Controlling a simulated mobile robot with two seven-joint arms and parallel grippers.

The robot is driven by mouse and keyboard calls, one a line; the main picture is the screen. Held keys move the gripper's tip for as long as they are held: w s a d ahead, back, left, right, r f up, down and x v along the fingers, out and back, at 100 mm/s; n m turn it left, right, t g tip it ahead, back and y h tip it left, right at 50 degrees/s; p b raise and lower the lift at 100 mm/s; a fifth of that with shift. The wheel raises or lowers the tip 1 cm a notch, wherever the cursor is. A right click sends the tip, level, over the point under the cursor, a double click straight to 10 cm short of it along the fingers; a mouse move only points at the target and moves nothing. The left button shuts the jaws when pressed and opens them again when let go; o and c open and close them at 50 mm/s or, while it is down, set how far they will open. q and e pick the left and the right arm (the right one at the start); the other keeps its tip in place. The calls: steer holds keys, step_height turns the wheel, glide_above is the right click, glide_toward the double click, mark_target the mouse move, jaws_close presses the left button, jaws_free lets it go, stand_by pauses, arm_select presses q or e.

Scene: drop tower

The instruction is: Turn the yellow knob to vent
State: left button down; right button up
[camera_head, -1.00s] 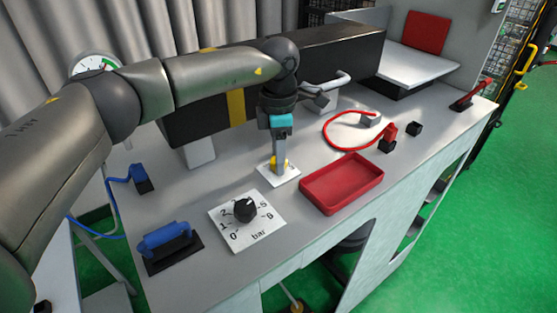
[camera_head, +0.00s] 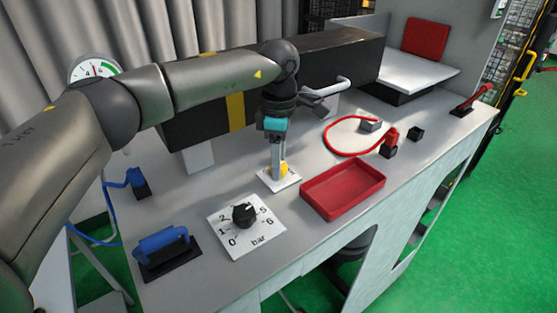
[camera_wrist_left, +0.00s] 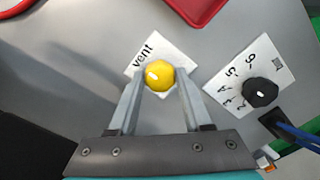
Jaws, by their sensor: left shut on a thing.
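The yellow knob (camera_wrist_left: 160,75) sits on a small white plate (camera_wrist_left: 184,47) with the word "vent" printed on it, in the left wrist view. In the head view the yellow knob (camera_head: 284,168) is partly hidden by the gripper. My left gripper (camera_head: 278,170) comes down from above onto the knob. In the left wrist view its two fingers (camera_wrist_left: 158,80) are on either side of the knob and shut on it. Which way the knob points is hard to tell. My right gripper is not in view.
A white dial plate with a black knob (camera_head: 243,213) lies left of the vent plate. A red tray (camera_head: 345,186) is to the right. A blue handle (camera_head: 163,242) is at the front left. A pressure gauge (camera_head: 95,70) stands at the back left.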

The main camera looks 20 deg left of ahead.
arm_select(q)
steer(key=shift+r, duration=0.15)
steer(key=shift+c, duration=1.8)
jaws_free()
step_height(320, 180, up, 15)
steer(key=shift+b, duration=0.35)
